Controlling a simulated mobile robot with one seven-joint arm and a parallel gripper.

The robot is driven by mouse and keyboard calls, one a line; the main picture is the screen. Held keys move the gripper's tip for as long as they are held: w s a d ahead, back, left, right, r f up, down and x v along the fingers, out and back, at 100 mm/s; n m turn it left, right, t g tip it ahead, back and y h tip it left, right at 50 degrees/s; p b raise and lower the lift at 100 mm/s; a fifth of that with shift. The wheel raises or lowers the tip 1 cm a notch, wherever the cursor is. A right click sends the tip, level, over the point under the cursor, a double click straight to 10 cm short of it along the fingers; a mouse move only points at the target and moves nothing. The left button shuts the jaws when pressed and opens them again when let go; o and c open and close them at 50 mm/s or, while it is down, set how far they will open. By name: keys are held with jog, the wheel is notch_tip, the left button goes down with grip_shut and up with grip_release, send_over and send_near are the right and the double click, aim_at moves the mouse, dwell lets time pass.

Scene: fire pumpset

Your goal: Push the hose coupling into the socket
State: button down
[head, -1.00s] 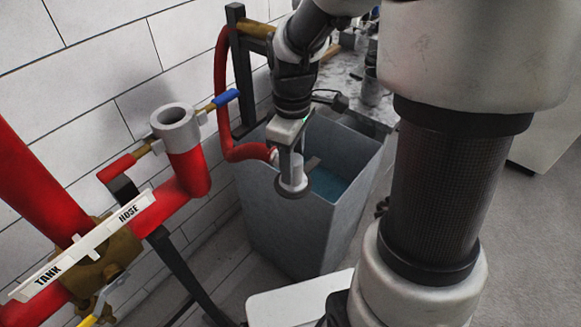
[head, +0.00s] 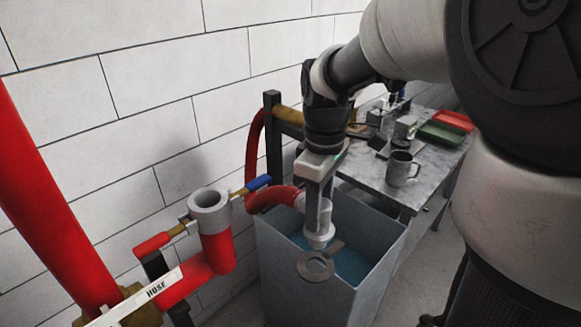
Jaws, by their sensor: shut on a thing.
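The hose coupling (head: 317,236) is a light grey cylinder at the end of the red hose (head: 272,196). My gripper (head: 320,208) points down and is shut on it, holding it over the open grey tank. One finger covers part of the coupling. The socket (head: 209,203) is a grey, open-topped collar on the upturned red pipe (head: 217,248), to the left of the gripper. The coupling is clearly apart from the socket, and its lower end appears lower in the picture than the socket's mouth.
The grey tank (head: 285,283) holds blue water. A dark flat ring (head: 316,267) shows below the coupling. A blue-handled valve (head: 257,184) and a red handle (head: 151,244) flank the socket. A dark post (head: 273,150) stands behind. A workbench (head: 369,172) bears a mug (head: 402,169).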

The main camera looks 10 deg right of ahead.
jog(key=shift+r+p, duration=1.8)
jog(key=shift+r, duration=0.45)
